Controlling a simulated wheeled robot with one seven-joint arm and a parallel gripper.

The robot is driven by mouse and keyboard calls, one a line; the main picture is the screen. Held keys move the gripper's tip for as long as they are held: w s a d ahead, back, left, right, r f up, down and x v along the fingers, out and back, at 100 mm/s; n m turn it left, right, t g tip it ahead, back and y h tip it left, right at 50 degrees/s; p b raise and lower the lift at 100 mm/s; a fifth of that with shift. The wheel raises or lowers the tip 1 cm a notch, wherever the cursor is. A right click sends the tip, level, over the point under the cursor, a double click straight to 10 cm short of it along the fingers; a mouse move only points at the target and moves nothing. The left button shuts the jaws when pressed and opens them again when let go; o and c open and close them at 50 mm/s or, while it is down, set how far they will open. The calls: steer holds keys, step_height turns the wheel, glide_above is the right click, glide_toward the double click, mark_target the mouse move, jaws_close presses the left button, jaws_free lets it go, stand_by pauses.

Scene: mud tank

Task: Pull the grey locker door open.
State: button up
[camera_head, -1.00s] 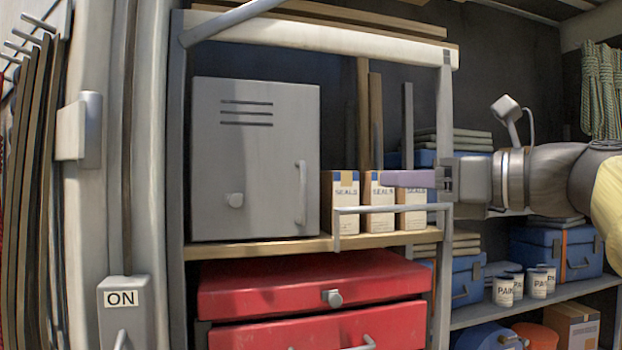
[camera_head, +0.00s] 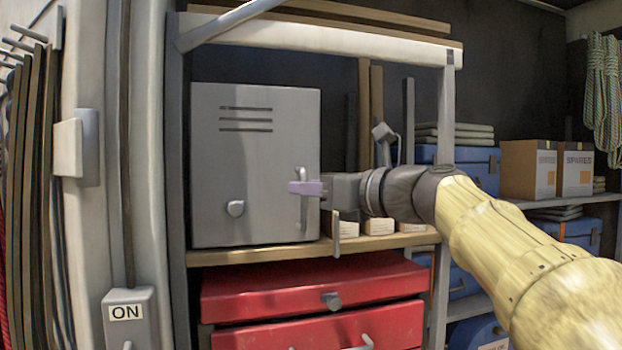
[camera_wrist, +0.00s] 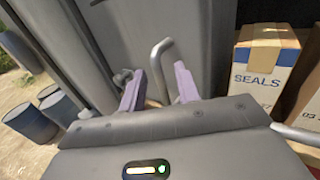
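The grey locker (camera_head: 255,150) stands on the wooden shelf, and its door looks shut, with vent slots near the top. The upright bar handle (camera_head: 302,212) is near the door's right edge. My gripper (camera_head: 305,188) is at the handle, its purple fingers hiding the bar's middle. In the wrist view my gripper (camera_wrist: 159,88) is open, with the handle (camera_wrist: 157,60) showing between the two spread fingers. I cannot tell whether either finger touches it.
Cartons marked SEALS (camera_wrist: 262,65) stand just right of the locker, partly behind my arm in the head view. A red drawer cabinet (camera_head: 315,285) is below the shelf. A grey post (camera_head: 446,110) rises at the shelf's right end. An ON switch box (camera_head: 128,315) is at lower left.

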steer(key=shift+w+a, duration=0.1)
steer(key=shift+a, duration=0.1)
jaws_close()
stand_by(0.4)
